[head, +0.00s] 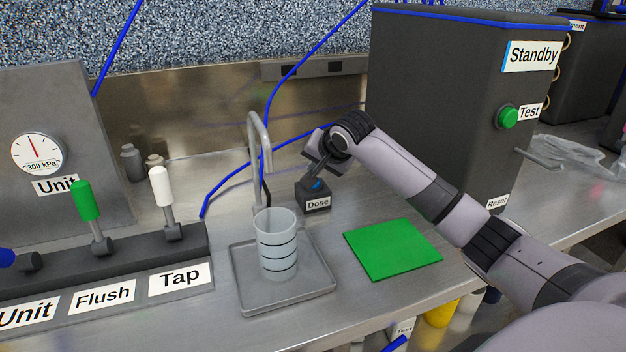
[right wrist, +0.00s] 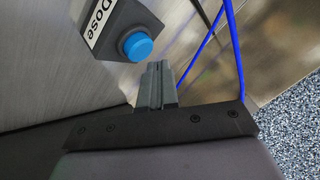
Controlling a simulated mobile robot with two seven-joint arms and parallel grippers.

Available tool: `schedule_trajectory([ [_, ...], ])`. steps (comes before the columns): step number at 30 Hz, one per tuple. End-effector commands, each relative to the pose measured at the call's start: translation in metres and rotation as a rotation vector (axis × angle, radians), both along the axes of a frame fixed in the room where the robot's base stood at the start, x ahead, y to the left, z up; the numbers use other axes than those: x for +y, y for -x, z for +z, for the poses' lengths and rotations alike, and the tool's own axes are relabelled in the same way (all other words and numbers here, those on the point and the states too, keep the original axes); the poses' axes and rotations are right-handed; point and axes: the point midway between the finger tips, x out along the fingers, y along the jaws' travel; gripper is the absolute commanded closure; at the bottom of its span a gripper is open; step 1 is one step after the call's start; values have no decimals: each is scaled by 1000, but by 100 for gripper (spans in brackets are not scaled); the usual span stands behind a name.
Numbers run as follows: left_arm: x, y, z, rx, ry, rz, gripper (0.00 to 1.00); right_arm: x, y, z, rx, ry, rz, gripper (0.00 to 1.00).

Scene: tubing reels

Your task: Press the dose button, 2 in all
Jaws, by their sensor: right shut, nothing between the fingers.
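The dose button is a blue cap on a small dark box labelled Dose (head: 315,199). In the head view the blue cap (head: 317,185) is partly covered by my right gripper (head: 313,181), whose shut fingers point down at it. In the right wrist view the blue cap (right wrist: 138,46) shows whole and stands proud of its box. The shut fingertips (right wrist: 158,66) are beside it with a small gap in the picture; I cannot tell the depth between them. My left gripper is not seen.
A clear cup (head: 276,250) with dark rings stands on a grey tray (head: 245,290) under a curved spout (head: 258,130). A green mat (head: 392,250) lies right of the tray. Lever handles (head: 87,202) stand left. A large dark cabinet (head: 430,90) stands behind my right arm.

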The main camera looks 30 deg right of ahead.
Motion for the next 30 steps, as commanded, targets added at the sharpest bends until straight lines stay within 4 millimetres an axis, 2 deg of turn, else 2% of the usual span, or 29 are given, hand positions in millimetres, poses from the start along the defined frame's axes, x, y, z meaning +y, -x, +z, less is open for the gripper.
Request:
schedule_trajectory([
  [9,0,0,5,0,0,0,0,0,0,-8,1,0,0,100],
  [30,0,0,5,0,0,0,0,0,0,-12,0,0,0,100],
])
